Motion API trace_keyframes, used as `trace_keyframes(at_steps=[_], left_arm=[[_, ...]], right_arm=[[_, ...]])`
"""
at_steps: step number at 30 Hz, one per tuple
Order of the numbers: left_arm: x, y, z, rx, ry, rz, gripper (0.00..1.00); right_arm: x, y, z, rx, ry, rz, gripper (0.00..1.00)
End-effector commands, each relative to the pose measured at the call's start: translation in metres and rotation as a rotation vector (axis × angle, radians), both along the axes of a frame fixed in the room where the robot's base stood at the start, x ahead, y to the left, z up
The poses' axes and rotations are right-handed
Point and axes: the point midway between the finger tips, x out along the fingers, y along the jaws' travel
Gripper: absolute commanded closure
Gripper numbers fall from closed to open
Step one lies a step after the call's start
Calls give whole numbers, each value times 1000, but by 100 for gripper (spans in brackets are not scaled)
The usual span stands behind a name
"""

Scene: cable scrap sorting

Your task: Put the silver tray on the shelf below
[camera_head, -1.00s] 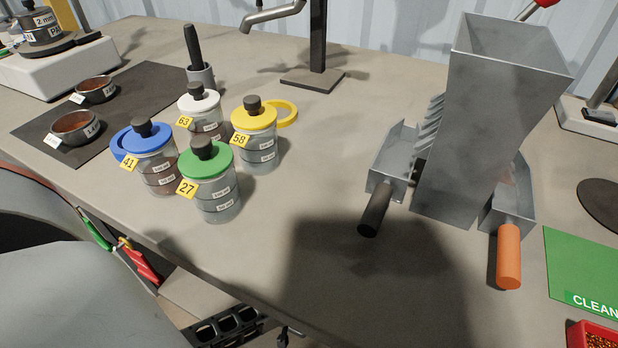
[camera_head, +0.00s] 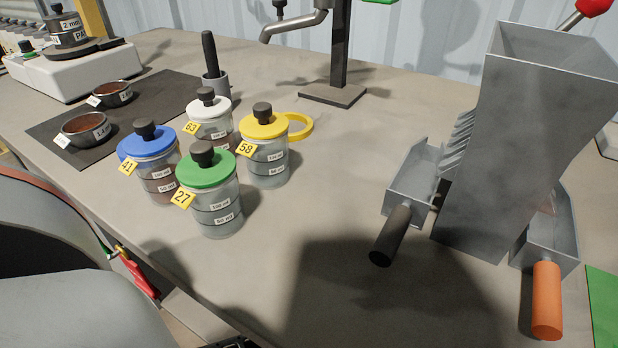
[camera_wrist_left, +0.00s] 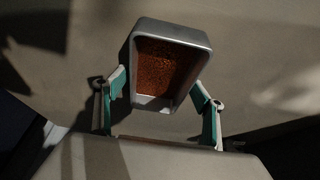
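A silver tray (camera_wrist_left: 172,62) with copper-coloured granules in it shows in the left wrist view. My left gripper (camera_wrist_left: 160,88) has a teal-padded finger on each side of the tray, and both fingertips appear to press on its side walls. Part of the tray's near end is close to the gripper body. The tray and the left gripper do not show in the head view. My right gripper is in neither view. The shelf below the table cannot be made out clearly.
On the table (camera_head: 330,200) stand several lidded jars, including a green-lidded one (camera_head: 208,195). A metal splitter (camera_head: 530,140) with two handled pans stands at right. Two bowls sit on a dark mat (camera_head: 60,125). The table's front middle is clear but shadowed.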

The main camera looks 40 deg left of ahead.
Motion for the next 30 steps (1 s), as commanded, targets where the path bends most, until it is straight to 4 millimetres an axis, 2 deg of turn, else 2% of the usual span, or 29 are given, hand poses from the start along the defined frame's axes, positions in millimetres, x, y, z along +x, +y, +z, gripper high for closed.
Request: trace_keyframes(at_steps=[9, 13, 17, 21, 27, 30], left_arm=[[0, 0, 0, 0, 0, 0, 25], [1, 0, 8, 1, -3, -1, 25], [-1, -2, 30, -2, -13, 0, 25], [-9, -5, 61, -3, -18, 1, 25], [-25, -8, 96, -1, -16, 1, 25], [-33, -10, 107, -2, -12, 1, 25]], right_arm=[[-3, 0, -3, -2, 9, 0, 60], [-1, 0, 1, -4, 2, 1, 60], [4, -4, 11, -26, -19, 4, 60], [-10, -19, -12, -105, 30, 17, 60], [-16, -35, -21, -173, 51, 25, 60], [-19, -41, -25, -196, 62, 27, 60]])
